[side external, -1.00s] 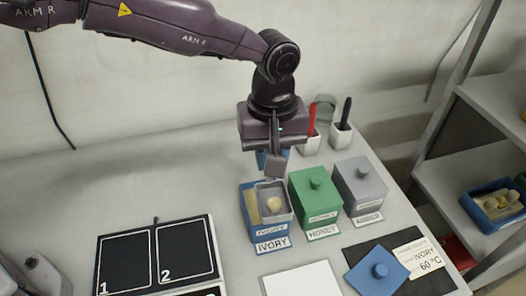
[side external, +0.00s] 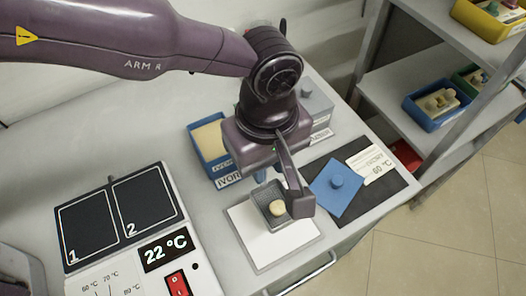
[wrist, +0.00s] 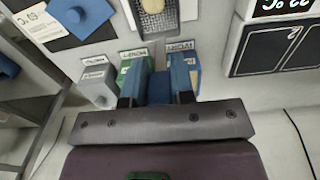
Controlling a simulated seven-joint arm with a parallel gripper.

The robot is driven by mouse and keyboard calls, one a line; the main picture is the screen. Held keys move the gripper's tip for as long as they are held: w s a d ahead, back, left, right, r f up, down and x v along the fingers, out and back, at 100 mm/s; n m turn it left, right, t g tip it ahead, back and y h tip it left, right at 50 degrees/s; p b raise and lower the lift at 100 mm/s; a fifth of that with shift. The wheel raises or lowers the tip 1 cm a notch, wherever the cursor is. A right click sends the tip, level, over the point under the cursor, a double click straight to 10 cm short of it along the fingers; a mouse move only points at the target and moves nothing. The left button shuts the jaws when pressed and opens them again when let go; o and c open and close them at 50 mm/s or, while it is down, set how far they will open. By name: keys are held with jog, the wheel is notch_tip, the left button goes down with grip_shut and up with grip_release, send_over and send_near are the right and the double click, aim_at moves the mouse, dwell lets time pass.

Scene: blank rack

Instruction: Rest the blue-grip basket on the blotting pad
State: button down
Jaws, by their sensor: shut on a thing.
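The basket (side external: 270,212) is a small grey mesh box with a pale round piece inside; its blue grip (wrist: 160,88) is between my gripper's fingers in the wrist view. My gripper (side external: 278,180) is shut on that grip. The blotting pad (side external: 290,247) is a flat white square at the front of the bench. The basket is over the pad's back part, upright or nearly so. I cannot tell whether its bottom touches the pad. My gripper hides part of the basket in the side view.
The open blue IVORY tub (side external: 206,140) stands behind the pad. Its blue lid (side external: 337,188) lies on a dark mat (side external: 385,200) at right, by a 60 °C card (side external: 372,163). A heater (side external: 120,225) reading 22 °C stands at left. Green (wrist: 132,78) and grey (wrist: 98,88) tubs stand nearby.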

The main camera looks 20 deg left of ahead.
aim_at(266, 193)
jog(key=shift+f, duration=3.1)
jog(key=shift+f, duration=0.25)
jog(key=c, duration=0.9)
grip_release()
notch_tip(266, 193, up, 13)
